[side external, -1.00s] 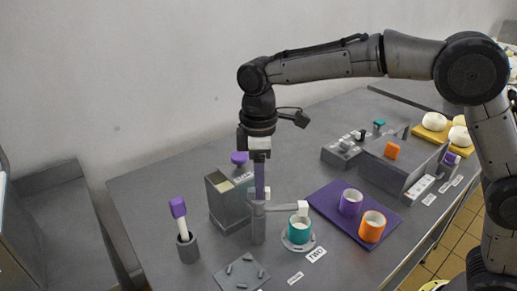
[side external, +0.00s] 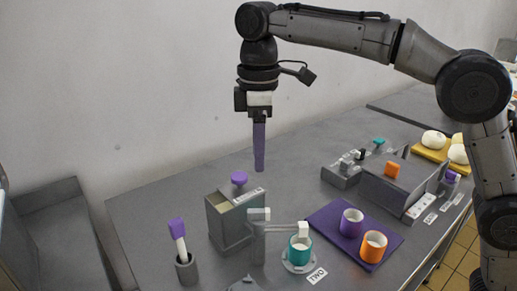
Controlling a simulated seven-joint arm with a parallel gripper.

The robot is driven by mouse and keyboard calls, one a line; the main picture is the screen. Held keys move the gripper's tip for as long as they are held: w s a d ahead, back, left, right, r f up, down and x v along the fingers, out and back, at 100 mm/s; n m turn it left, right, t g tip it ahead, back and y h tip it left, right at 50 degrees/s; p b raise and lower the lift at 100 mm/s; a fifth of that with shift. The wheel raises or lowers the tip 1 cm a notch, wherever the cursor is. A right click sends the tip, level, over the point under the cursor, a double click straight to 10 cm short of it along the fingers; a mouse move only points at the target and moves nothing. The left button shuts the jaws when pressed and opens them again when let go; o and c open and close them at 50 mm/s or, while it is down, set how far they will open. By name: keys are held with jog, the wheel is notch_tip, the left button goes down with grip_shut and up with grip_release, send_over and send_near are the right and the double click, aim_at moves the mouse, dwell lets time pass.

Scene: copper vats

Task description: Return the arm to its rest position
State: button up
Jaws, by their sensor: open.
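My gripper (side external: 259,168) is raised in the air above the table, pointing straight down. Its long purple fingers line up from this side, so the gap between them is hidden; it looks empty, with nothing hanging below the tips. Below it stands a grey post with a swing arm (side external: 275,228) that has white blocks at its ends. A teal cup (side external: 300,252) with pale contents sits on a round plate under the right end of that arm. The fingertips are clear of everything on the table.
A grey bin (side external: 228,225) with a purple-knobbed part stands left of the post, and a purple-topped stick (side external: 178,235) stands in a holder. A purple mat (side external: 326,218) bears a purple cup (side external: 351,222) and an orange cup (side external: 373,247). Grey boxes (side external: 385,185) stand behind.

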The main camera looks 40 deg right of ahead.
jog(key=shift+d, duration=0.1)
jog(key=s+d+r+m+t, duration=0.2)
jog(key=s+d+r, duration=0.1)
jog(key=s+d, duration=0.4)
jog(key=s+d+r+m+t, duration=0.1)
jog(key=s+d+r+m, duration=0.1)
jog(key=s+d+r, duration=0.35)
jog(key=s+d+f+m+t, duration=0.1)
jog(key=s+d+f+m, duration=0.1)
jog(key=s+f, duration=0.4)
jog(key=s+d+f+m+t, duration=0.1)
jog(key=s+d+f+m, duration=0.2)
jog(key=f, duration=0.8)
jog(key=s+m, duration=0.2)
jog(key=s, duration=0.2)
jog(key=shift+d+t, duration=0.15)
jog(key=shift+t, duration=0.15)
